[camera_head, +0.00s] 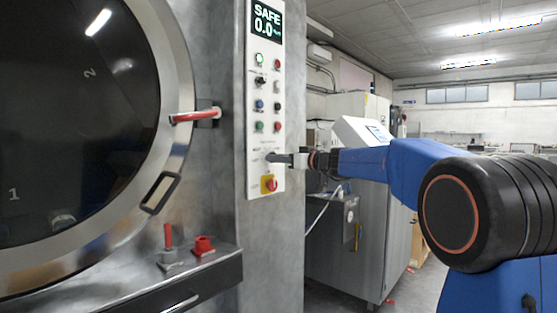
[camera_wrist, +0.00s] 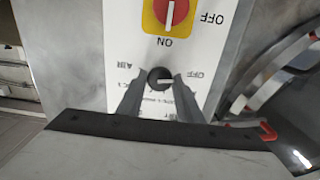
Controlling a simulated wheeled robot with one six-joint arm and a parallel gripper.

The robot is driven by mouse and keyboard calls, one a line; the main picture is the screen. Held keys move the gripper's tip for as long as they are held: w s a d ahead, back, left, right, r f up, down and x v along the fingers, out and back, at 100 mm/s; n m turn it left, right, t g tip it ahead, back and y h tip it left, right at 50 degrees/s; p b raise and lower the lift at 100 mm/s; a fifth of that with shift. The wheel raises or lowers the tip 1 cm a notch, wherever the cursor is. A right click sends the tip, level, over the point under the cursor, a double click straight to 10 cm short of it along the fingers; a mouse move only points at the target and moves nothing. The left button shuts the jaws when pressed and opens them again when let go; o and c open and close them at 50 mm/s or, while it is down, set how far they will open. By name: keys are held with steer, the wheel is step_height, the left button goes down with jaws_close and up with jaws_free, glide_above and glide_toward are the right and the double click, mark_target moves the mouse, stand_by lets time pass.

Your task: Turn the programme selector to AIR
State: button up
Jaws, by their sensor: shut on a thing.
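The programme selector (camera_wrist: 159,74) is a small dark round knob on the white control panel (camera_wrist: 120,40). In the upside-down wrist view, AIR is printed to its upper left and OFF to its right. A pale mark on the knob lies toward the OFF side. My gripper (camera_wrist: 159,79) has one finger on each side of the knob and is shut on it. In the head view my gripper (camera_head: 274,158) meets the panel (camera_head: 282,100) low down, and its tip hides the knob there.
A red rotary switch on a yellow plate (camera_head: 269,185) sits just below my gripper. Several buttons rise above it to a display (camera_head: 267,20) reading SAFE 0.0. A red door handle (camera_head: 193,116) juts out at left. A ledge (camera_head: 150,262) holds red parts.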

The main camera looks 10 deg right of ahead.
steer(key=shift+m, duration=0.3)
steer(key=n, duration=3.2)
steer(key=shift+f+n, duration=0.15)
steer(key=shift+n, duration=0.25)
stand_by(0.5)
steer(key=o, duration=1)
